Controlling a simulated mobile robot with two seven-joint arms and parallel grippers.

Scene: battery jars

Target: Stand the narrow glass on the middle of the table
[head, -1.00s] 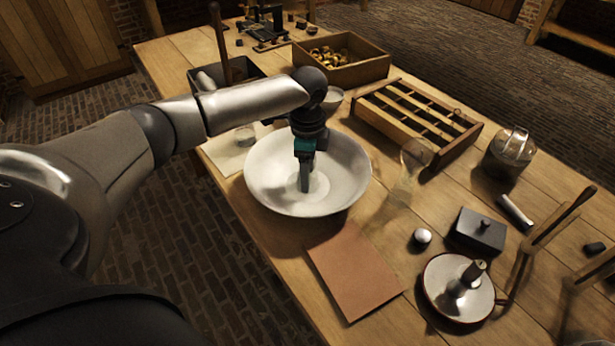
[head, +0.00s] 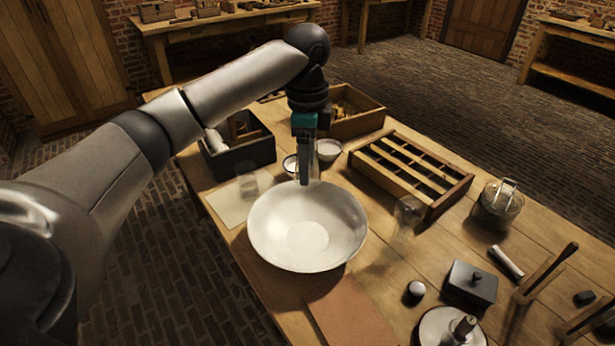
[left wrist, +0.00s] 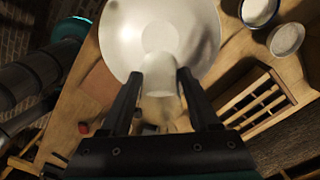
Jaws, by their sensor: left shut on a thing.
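My left gripper (head: 305,178) is shut on the narrow glass, a clear, see-through glass (head: 316,168) that shows faintly beside the fingers in the head view. In the left wrist view the glass (left wrist: 159,104) sits between the two fingers (left wrist: 160,80). The gripper points down, above the far part of the wide white bowl (head: 262,240). The bowl stands on the wooden table (head: 450,265) and also fills the top of the left wrist view. My right gripper is not in view.
Another clear glass (head: 407,217) stands right of the bowl, and a short one (head: 247,186) stands left on paper. A slotted wooden rack (head: 440,197), lidded jar (head: 498,203) and black box (head: 470,285) are on the right. A brown mat (head: 350,318) lies in front.

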